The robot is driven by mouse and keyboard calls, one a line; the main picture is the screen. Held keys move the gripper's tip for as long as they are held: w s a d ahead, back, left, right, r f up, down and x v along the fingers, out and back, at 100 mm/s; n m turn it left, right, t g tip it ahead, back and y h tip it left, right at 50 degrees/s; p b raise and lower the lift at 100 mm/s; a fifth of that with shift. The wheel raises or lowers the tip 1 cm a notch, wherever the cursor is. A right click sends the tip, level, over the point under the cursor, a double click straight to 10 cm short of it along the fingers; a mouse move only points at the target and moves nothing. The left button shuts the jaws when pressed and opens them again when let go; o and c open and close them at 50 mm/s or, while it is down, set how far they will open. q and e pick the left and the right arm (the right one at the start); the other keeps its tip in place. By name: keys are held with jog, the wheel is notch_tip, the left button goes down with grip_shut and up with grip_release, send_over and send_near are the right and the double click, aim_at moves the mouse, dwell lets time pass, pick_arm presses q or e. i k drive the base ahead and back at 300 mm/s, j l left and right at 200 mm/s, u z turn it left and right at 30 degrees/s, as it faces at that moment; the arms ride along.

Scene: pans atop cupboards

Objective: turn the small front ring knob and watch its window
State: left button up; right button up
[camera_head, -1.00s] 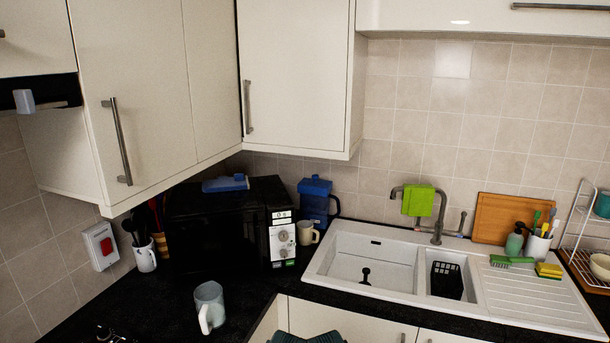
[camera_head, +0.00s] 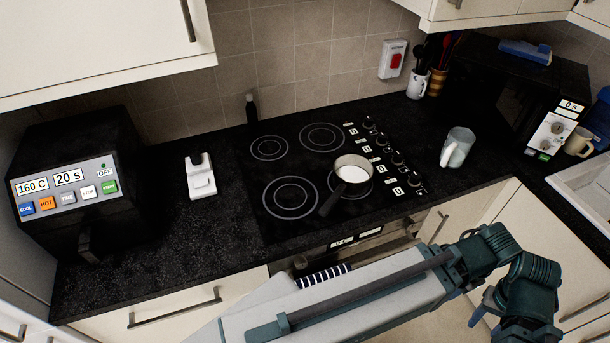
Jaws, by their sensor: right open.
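The black hob (camera_head: 262,205) lies in the middle of the worktop. A small white saucepan (camera_head: 352,170) stands on its front right ring, which is smaller than the front left ring (camera_head: 290,197). A row of dark knobs (camera_head: 389,150) with small white windows (camera_head: 381,169) runs along the hob's right side. The labels are too small to read, so I cannot tell which knob serves the small front ring. My right gripper (camera_head: 482,310) hangs at the lower right, below the worktop front and away from the knobs. It is open and partly hidden by its wrist. My left gripper is out of view.
A grey mug (camera_head: 457,147) stands right of the knobs. The air fryer (camera_head: 80,185) is at the left, with a white scale-like device (camera_head: 200,177) beside it. The microwave (camera_head: 505,95) is at the back right. An oven door (camera_head: 345,240) sits under the hob.

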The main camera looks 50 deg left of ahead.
aim_at(398, 159)
jog(key=k+u, duration=0.2)
jog(key=u, duration=1.7)
jog(key=l, duration=0.4)
jog(key=k+l, duration=0.1)
jog(key=l, duration=0.35)
jog(key=i, duration=0.5)
jog(key=k, duration=0.2)
jog(key=l+z, duration=0.1)
jog(key=l, duration=0.25)
jog(key=i+l+z, duration=0.1)
jog(key=i+l, duration=0.2)
jog(key=l, duration=0.15)
jog(key=i+l, duration=0.35)
jog(key=k+l+z, duration=0.05)
jog(key=l, duration=0.05)
